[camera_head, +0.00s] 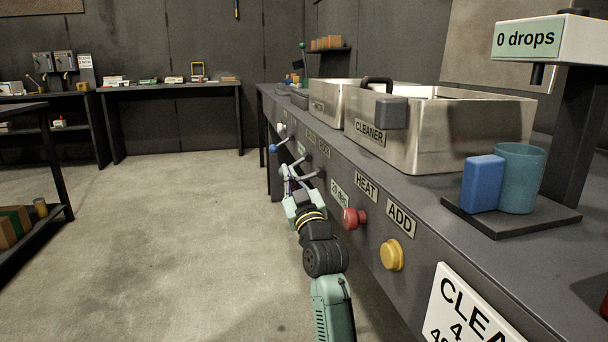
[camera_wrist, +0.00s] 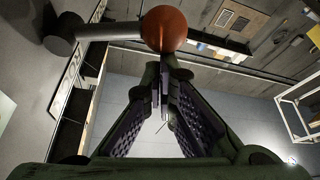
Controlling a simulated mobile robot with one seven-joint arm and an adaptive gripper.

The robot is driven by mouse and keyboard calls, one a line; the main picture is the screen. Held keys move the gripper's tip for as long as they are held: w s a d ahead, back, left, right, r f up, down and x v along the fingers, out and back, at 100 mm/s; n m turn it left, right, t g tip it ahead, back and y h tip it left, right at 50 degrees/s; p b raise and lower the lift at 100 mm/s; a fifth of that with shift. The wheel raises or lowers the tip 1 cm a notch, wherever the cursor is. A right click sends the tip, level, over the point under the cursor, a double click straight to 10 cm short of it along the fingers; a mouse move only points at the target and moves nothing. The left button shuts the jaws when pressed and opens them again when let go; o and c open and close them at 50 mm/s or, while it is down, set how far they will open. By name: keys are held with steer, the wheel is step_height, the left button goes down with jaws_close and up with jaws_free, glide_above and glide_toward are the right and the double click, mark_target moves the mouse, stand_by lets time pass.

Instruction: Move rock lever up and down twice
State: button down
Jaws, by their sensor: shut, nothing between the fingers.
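My gripper (camera_head: 289,180) is beside the front panel of the counter in the head view, next to grey levers that stick out of the panel. In the wrist view my gripper (camera_wrist: 165,88) has its fingers together, with nothing between them. A grey lever rod (camera_wrist: 105,31) with an orange-brown ball knob (camera_wrist: 165,28) lies just beyond the fingertips in that view. I cannot tell whether the fingertips touch the knob. Farther along the panel is a lever with a blue knob (camera_head: 273,149).
The panel has a red button (camera_head: 351,218) by the HEAT label and a yellow button (camera_head: 391,255) by the ADD label. On the counter (camera_head: 420,190) are metal tanks (camera_head: 450,135), a blue block (camera_head: 482,184) and a teal cup (camera_head: 520,180).

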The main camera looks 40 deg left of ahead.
steer(key=shift+f+n+g+y+b, duration=0.3)
steer(key=shift+f+n+g+b, duration=0.2)
steer(key=shift+f+n+b, duration=0.6)
steer(key=shift+r, duration=0.1)
step_height(320, 180, up, 5)
steer(key=s+p, duration=0.2)
steer(key=p, duration=0.2)
steer(key=f+b+v, duration=0.1)
steer(key=b+v, duration=0.8)
steer(key=v, duration=1)
steer(key=shift+d+f+b, duration=0.15)
steer(key=shift+b, duration=0.15)
steer(key=shift+w, duration=0.15)
